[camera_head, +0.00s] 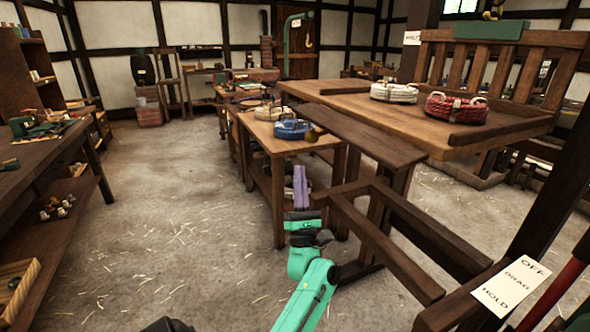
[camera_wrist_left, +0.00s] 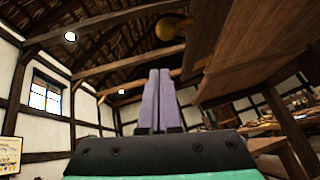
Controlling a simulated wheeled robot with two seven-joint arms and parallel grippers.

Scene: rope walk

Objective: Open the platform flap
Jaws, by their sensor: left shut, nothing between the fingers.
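The platform flap (camera_head: 370,138) looks to be the dark brown board along the near left edge of the wooden platform (camera_head: 345,103), lying about flat. A round brass-coloured knob (camera_head: 311,135) sits at its left edge. In the left wrist view the knob (camera_wrist_left: 166,28) shows above the fingertips, beside the board's underside (camera_wrist_left: 245,50). My left gripper (camera_head: 300,185) has lilac fingers pressed together and pointing up, below the knob and apart from it. The fingers (camera_wrist_left: 155,100) are empty in the wrist view too. My right gripper is not in view.
A white rope coil (camera_head: 394,92) and a red rope coil (camera_head: 456,108) rest on the platform. A lower table (camera_head: 280,146) with a blue coil (camera_head: 293,129) stands behind my gripper. Dark beams (camera_head: 385,240) run below the flap. The floor (camera_head: 160,220) at left is clear.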

